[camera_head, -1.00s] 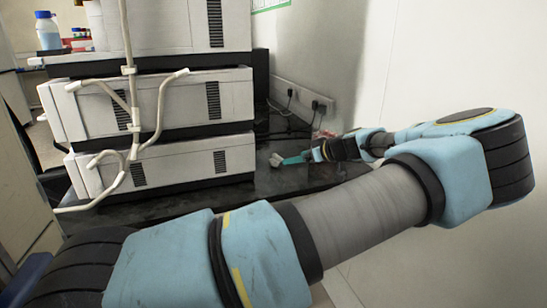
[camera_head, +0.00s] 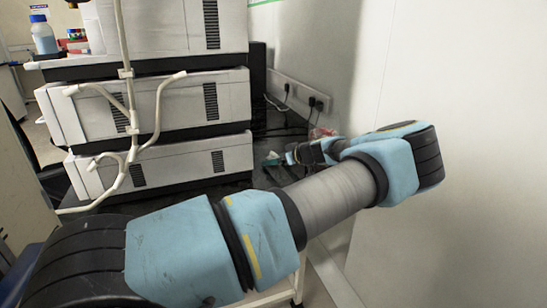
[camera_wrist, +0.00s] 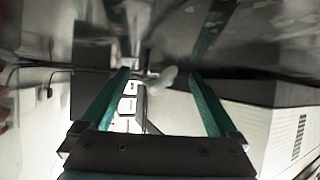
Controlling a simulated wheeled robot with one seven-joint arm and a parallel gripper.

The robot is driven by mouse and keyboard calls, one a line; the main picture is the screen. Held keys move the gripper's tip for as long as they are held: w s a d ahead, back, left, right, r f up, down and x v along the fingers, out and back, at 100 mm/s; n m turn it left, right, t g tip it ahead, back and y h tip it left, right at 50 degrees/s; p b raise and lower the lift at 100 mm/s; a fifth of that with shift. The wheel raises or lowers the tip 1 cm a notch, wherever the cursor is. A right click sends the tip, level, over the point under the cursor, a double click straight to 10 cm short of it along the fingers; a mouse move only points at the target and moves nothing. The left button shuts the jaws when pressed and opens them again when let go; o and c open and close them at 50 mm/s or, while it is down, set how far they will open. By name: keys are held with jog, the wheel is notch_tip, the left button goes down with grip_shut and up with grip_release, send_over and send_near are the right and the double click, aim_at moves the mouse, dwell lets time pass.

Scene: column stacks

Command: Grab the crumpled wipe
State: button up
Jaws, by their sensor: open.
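The crumpled wipe (camera_wrist: 162,80) is a small whitish lump in the wrist view, between the tips of my two teal fingers. My gripper (camera_wrist: 158,74) is open, with a finger on each side of the wipe. I cannot tell whether either finger touches it. In the head view my gripper (camera_head: 273,160) is low over the dark bench, right of the stacked instruments. My arm and wrist hide part of it there, and the wipe is too small to make out clearly.
A stack of white instruments (camera_head: 160,110) stands left of my gripper, with pale tubing (camera_head: 128,100) at its front. A wall with sockets (camera_head: 318,104) and cables is behind and to the right. The dark, shiny bench (camera_head: 190,197) has a narrow free strip beside the stack.

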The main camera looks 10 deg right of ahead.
jog(key=c, duration=1.4)
